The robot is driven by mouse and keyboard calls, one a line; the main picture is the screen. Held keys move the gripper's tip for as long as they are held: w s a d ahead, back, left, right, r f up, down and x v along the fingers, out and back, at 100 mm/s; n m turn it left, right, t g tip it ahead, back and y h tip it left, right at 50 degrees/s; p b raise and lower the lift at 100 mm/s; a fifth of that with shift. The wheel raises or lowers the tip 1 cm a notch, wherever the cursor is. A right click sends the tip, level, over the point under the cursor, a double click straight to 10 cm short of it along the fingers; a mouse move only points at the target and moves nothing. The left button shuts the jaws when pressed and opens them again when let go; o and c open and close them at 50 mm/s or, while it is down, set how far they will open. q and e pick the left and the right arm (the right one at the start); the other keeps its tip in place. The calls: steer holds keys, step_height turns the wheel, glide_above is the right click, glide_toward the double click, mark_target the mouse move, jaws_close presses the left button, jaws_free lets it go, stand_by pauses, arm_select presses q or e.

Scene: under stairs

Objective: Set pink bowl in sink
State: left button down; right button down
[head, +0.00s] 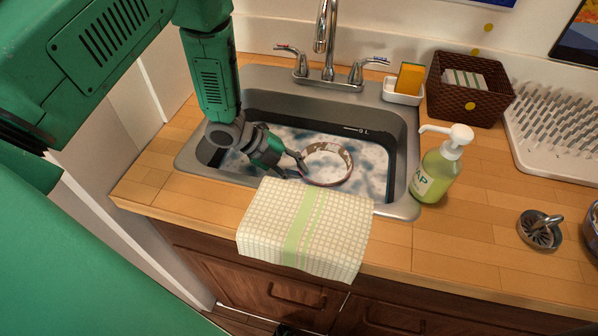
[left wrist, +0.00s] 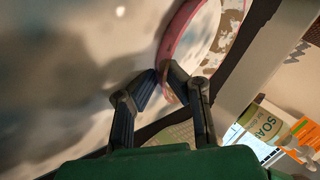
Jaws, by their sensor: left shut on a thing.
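The pink bowl (head: 337,181) is inside the metal sink (head: 402,127), with its round rim facing up and a brown and white patterned inside. My left gripper (head: 300,171) reaches down into the sink and is shut on the bowl's left rim. In the left wrist view the pink rim (left wrist: 171,42) runs between the two dark fingertips (left wrist: 170,84). Whether the bowl touches the sink floor or the cloudy water (head: 372,160) I cannot tell. My right gripper is not in view.
A checked towel (head: 338,228) hangs over the sink's front edge. A green soap bottle (head: 437,172) stands right of the sink. The faucet (head: 325,40) and a sponge holder (head: 403,91) are behind. A brown basket (head: 465,98), drying rack (head: 570,125) and strainer (head: 540,232) are farther right.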

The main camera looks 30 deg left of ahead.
arm_select(q)
steer(key=shift+f, duration=0.5)
steer(key=shift+d, duration=0.45)
steer(key=shift+f, duration=0.2)
steer(key=c, duration=1.6)
jaws_free()
steer(key=shift+c, duration=0.2)
steer(key=shift+a, duration=0.2)
steer(key=shift+a, duration=0.1)
steer(key=shift+r, duration=0.1)
